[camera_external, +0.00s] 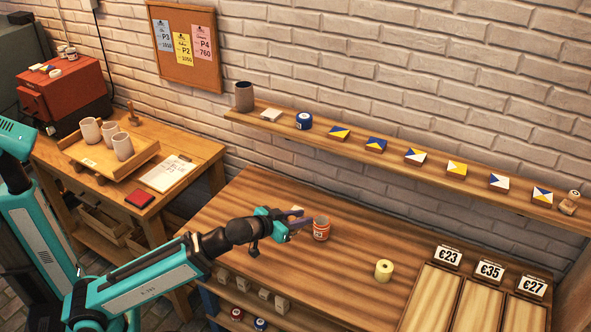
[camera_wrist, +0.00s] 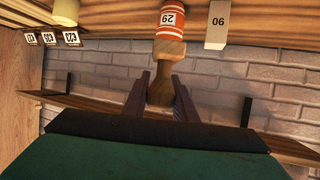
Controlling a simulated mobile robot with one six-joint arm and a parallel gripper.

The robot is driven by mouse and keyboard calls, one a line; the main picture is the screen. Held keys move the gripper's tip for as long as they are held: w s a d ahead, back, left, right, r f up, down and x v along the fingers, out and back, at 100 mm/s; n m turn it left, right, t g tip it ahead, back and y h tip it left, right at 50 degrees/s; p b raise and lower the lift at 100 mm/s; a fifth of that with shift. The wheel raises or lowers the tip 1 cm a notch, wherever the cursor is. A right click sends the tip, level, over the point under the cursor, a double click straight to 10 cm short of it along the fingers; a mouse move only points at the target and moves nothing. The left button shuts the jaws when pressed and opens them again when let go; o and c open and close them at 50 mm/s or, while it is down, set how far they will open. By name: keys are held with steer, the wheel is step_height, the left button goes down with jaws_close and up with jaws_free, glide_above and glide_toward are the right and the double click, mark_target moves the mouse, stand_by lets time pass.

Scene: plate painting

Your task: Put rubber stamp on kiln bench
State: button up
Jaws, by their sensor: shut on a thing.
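My gripper (camera_external: 300,224) is over the large wooden worktable, beside a red-and-white banded can. In the wrist view its two dark fingers (camera_wrist: 161,88) are shut on a wooden rubber stamp (camera_wrist: 162,92) with a rounded knob and a blockier end. In the external view I cannot make out the stamp clearly at the fingers. The kiln bench (camera_external: 205,150) is the wooden table at the left, bearing the red kiln (camera_external: 62,92). It is well apart from my gripper.
The kiln bench holds a tray (camera_external: 88,152) of cups, a paper sheet (camera_external: 168,173), a red pad (camera_external: 139,199) and a small knobbed wooden item (camera_external: 133,112). The can (camera_external: 321,229) and a yellow roll (camera_external: 384,270) stand on the worktable. A wall shelf (camera_external: 270,122) holds several tiles.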

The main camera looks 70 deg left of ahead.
steer(key=s+a+f+n+g+y+b, duration=0.3)
steer(key=s+a+f+n+b, duration=0.1)
steer(key=s+b, duration=0.5)
steer(key=s+a+f+n+g+y+b, duration=0.3)
steer(key=s+a+b, duration=0.3)
steer(key=s+b, duration=0.3)
steer(key=shift+a+f+n+g+y+b, duration=0.3)
steer(key=shift+a+f+n+y+b, duration=0.1)
steer(key=shift+f+n+b, duration=0.3)
steer(key=w+p, duration=0.1)
steer(key=p, duration=0.1)
steer(key=w+a+p, duration=0.1)
steer(key=w+p, duration=0.1)
steer(key=p, duration=0.1)
steer(key=w+p, duration=0.1)
steer(key=p, duration=0.2)
steer(key=shift+w+a+f, duration=0.15)
steer(key=shift+w+a, duration=0.2)
steer(key=shift+a, duration=0.05)
steer(key=w+p, duration=0.1)
steer(key=w+a+p, duration=0.1)
steer(key=shift+w+f, duration=0.1)
steer(key=shift+w, duration=0.3)
steer(key=shift+w+p, duration=0.15)
steer(key=shift+p, duration=0.8)
steer(key=p, duration=0.2)
steer(key=w+p, duration=0.1)
steer(key=p, duration=0.2)
steer(key=shift+w+a, duration=0.15)
steer(key=shift+a, duration=0.15)
